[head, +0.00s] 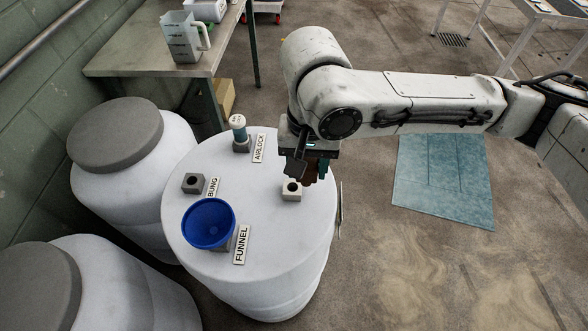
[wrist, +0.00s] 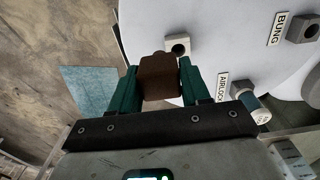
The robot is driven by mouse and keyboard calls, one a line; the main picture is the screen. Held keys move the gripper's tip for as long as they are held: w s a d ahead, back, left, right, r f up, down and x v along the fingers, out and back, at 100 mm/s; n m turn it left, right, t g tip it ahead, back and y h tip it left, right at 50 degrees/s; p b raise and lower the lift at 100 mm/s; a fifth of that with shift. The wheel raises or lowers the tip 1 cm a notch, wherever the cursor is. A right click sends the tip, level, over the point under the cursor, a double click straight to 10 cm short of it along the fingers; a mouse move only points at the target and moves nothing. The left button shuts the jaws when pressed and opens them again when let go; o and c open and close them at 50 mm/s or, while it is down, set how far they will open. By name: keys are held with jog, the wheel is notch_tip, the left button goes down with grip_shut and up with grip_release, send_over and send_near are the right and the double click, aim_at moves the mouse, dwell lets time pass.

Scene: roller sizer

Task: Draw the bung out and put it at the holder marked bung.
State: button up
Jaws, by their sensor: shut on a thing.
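My gripper (head: 308,171) is shut on the brown bung (wrist: 160,77), which sits between its green fingers in the wrist view. The bung's narrower end points away from my gripper, and it is largely hidden behind the fingers in the head view. The white block with a dark open hole (head: 291,190) stands on the white drum top just beside and below my gripper; it also shows in the wrist view (wrist: 178,45). The bung appears clear of that hole. The grey holder (head: 193,183) beside the BUNG label (head: 213,187) has an empty hole.
The blue funnel (head: 208,223) stands by the FUNNEL label, near the bung holder. The airlock (head: 239,128) stands upright in its holder at the back. Two grey-lidded drums (head: 115,135) stand left. A table (head: 130,65) with a jug is behind.

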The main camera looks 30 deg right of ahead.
jog(key=s+d+r+p, duration=0.4)
jog(key=s+r+p, duration=0.2)
jog(key=s+p, duration=0.3)
jog(key=shift+s+d+p, duration=0.15)
jog(key=shift+s+p, duration=0.25)
jog(key=shift+p, duration=0.45)
